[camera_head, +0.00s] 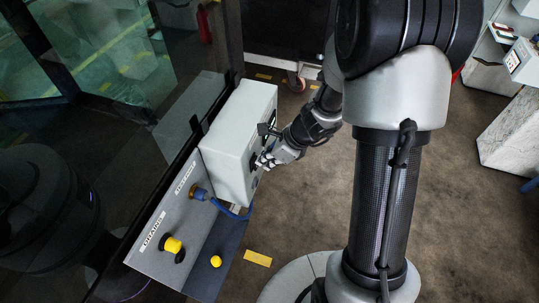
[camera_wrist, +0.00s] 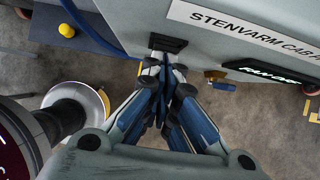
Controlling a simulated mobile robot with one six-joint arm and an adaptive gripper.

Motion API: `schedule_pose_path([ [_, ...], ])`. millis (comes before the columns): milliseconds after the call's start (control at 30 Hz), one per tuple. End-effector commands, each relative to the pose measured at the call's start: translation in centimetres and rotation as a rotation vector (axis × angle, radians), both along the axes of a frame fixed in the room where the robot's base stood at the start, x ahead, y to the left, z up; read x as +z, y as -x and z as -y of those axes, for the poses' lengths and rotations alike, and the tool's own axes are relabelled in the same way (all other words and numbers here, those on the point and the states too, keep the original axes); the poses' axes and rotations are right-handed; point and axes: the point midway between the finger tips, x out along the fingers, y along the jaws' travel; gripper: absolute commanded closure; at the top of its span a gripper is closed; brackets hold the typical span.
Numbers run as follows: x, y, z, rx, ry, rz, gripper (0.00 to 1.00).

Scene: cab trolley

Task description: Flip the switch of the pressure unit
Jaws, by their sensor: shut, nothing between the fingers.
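The pressure unit appears to be the pale grey box (camera_head: 237,135) standing on the panel by the glass wall. In the wrist view its face carries a white label (camera_wrist: 250,28) reading "STENVARM CAB H…", cut off by the edge. A small black switch (camera_wrist: 167,43) sits on that face, left of the label. My gripper (camera_wrist: 163,72) is shut and empty, its fingertips just below the switch in the picture; I cannot tell whether they touch it. In the head view my gripper (camera_head: 261,162) is at the box's right side, and the switch is hard to make out there.
A dark display (camera_wrist: 272,72) with green lettering is on the same face. A blue cable (camera_head: 230,210) runs from a connector (camera_head: 200,193) beside the box. The panel has a yellow knob (camera_head: 173,245) and a yellow button (camera_head: 216,261). Open floor (camera_head: 310,215) lies right of the panel.

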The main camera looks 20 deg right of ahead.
Motion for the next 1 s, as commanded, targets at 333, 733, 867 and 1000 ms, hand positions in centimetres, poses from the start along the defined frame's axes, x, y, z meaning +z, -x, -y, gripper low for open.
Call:
schedule_pose_path([
  [333,0.2,0.0,0.0,-0.002,0.004,-0.004,1.0],
  [733,1.7,0.0,0.0,-0.002,0.003,-0.004,1.0],
  [867,1.6,0.0,0.0,-0.002,0.003,-0.004,1.0],
  [1000,1.6,0.0,0.0,-0.002,0.003,-0.004,1.0],
])
